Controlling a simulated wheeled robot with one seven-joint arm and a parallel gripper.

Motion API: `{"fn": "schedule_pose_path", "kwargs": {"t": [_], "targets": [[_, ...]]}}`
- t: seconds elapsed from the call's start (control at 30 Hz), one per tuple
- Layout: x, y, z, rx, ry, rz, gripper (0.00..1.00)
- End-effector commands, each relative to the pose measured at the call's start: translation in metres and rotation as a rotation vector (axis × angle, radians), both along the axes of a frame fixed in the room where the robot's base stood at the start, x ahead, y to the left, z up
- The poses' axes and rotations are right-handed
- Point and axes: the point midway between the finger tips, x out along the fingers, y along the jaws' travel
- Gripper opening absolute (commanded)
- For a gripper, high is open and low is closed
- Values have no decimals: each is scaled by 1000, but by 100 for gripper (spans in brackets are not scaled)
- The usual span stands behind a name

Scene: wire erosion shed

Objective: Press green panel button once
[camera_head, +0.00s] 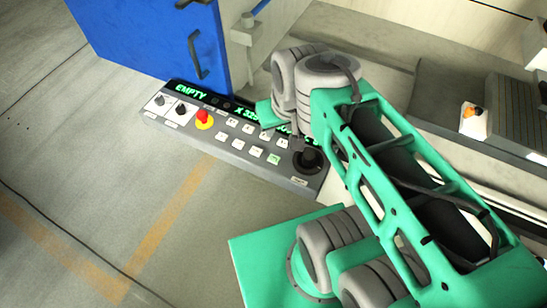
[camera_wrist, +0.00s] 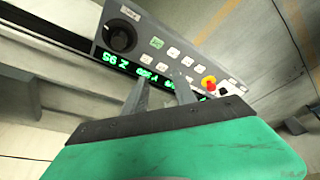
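The control panel (camera_head: 228,140) is a long grey box with dark displays and several buttons. In the wrist view the green button (camera_wrist: 156,42) lies right of the knob (camera_wrist: 119,36), beyond the fingertips. My gripper (camera_wrist: 161,80) is open, its two grey fingers apart with nothing between them. The fingers overlap the display strip in that view and sit short of the green button. My arm hides part of the panel's right end in the head view.
A blue cabinet door (camera_head: 150,45) rises behind. The floor at left is clear.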

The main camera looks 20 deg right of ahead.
Motion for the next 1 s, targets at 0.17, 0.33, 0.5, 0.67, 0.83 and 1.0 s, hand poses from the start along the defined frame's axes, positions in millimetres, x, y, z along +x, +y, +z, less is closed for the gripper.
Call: {"fn": "schedule_pose_path", "kwargs": {"t": [0.17, 0.33, 0.5, 0.67, 0.83, 1.0], "targets": [[0, 0, 0, 0, 0, 0, 17], [0, 0, 0, 0, 0, 0, 3], [0, 0, 0, 0, 0, 0, 0], [0, 0, 0, 0, 0, 0, 0], [0, 0, 0, 0, 0, 0, 0], [0, 0, 0, 0, 0, 0, 0]]}}
